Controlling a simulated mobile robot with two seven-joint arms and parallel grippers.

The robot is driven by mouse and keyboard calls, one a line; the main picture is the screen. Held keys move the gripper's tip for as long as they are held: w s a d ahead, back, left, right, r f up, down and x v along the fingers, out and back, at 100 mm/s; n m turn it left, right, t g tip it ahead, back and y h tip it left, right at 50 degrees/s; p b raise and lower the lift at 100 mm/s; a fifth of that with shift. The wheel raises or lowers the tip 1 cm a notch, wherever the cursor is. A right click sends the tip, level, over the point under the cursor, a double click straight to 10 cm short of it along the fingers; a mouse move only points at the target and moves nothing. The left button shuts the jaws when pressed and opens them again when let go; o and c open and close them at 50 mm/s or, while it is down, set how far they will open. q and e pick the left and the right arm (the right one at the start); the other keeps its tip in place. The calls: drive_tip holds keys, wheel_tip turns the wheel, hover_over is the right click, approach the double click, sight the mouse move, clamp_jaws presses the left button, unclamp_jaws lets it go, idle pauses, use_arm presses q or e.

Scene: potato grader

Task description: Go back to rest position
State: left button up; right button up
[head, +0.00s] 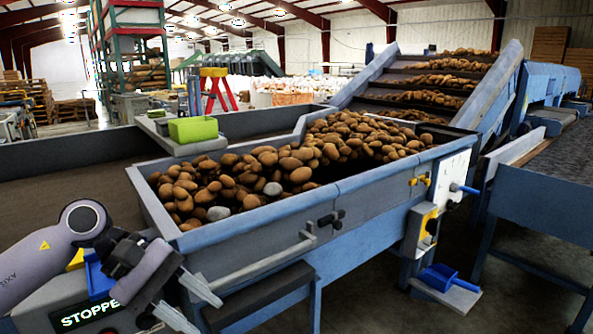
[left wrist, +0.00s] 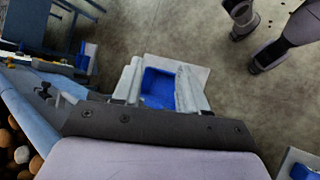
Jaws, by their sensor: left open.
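My left gripper (head: 192,306) is at the lower left of the head view, in front of the near left side of the potato hopper (head: 262,216). Its two pale fingers are apart. In the left wrist view my left gripper (left wrist: 160,88) points down over the floor, and a blue tray (left wrist: 158,92) on a pale board shows between and beyond the fingers. I see nothing held. My right gripper cannot be made out in either view.
The hopper holds brown potatoes and a few grey lumps. A sloped conveyor (head: 425,88) rises behind it. A green bin (head: 193,129) stands at the hopper's far side. A blue scoop (head: 446,277) lies on a low shelf. A display (head: 90,315) reads "STOPPE", partly cut off.

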use_arm(q)
drive_tip(key=s+d+n+t+h, duration=0.2)
drive_tip(key=d+n+t+h, duration=0.65)
drive_tip(key=n, duration=1.05)
drive_tip(key=w+a+f+n+t+y, duration=0.1)
drive_tip(key=a+f+n+t+y, duration=0.35)
drive_tip(key=n, duration=0.85)
drive_tip(key=w+a+f+n+t+y, duration=0.1)
drive_tip(key=f+n+t+y, duration=0.35)
drive_tip(key=f+n, duration=0.6)
drive_tip(key=s+a+f+n+g+y, duration=0.3)
drive_tip(key=s+f+n, duration=0.4)
drive_tip(key=f+n, duration=0.1)
drive_tip(key=s+a+f+n+g+y, duration=0.3)
drive_tip(key=s+f+n, duration=0.5)
drive_tip(key=n, duration=0.3)
drive_tip(key=shift+a+f+y, duration=0.35)
drive_tip(key=shift+a+y, duration=0.15)
drive_tip(key=shift+y, duration=0.05)
